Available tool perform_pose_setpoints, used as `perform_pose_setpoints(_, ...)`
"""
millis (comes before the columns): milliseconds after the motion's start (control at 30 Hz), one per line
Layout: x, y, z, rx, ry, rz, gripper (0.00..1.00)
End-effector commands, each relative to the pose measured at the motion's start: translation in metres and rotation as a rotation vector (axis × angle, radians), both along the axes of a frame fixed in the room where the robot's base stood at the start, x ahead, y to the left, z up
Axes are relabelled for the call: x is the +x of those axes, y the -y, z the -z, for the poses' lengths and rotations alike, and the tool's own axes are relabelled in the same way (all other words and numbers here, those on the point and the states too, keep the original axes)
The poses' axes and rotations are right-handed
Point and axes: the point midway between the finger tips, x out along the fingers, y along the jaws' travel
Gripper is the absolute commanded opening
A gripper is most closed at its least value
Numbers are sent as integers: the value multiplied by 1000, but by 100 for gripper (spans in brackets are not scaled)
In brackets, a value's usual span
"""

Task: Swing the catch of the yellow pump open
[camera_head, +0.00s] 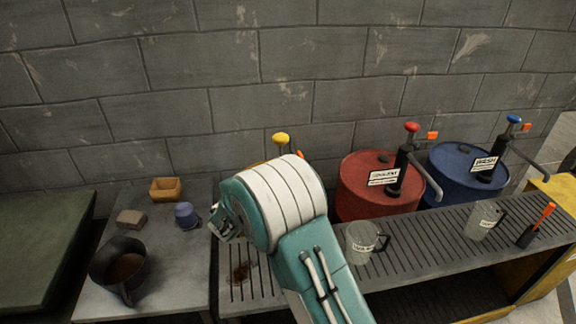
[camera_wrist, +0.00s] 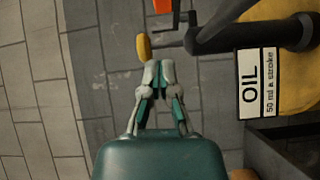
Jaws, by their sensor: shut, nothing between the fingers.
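The yellow pump's round yellow knob (camera_head: 281,138) shows above my arm in the head view, with a bit of orange (camera_head: 300,154) to its right. My arm hides most of this pump. In the wrist view the yellow knob (camera_wrist: 144,47) is just beyond my gripper (camera_wrist: 158,72), whose fingers are shut and empty. I cannot tell whether the tips touch it. An orange piece (camera_wrist: 162,5), seemingly the catch, is cut off at the top edge. The dark pump body (camera_wrist: 240,35) and yellow drum (camera_wrist: 297,100) labelled OIL (camera_wrist: 256,84) are to the right.
A red drum (camera_head: 360,205) and blue drum (camera_head: 450,178) with similar pumps stand to the right. A block wall stands behind.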

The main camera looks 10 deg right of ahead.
Motion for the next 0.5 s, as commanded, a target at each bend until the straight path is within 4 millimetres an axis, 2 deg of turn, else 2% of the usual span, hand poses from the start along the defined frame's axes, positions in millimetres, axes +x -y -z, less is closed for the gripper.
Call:
perform_pose_setpoints(67,-3,-10,6,-50,-29,-59,0)
perform_pose_setpoints(167,-2,-11,8,-73,-42,-86,0)
perform_pose_setpoints(333,13,3,7,-70,-39,-82,0)
perform_pose_setpoints(500,39,20,8,-70,-38,-81,0)
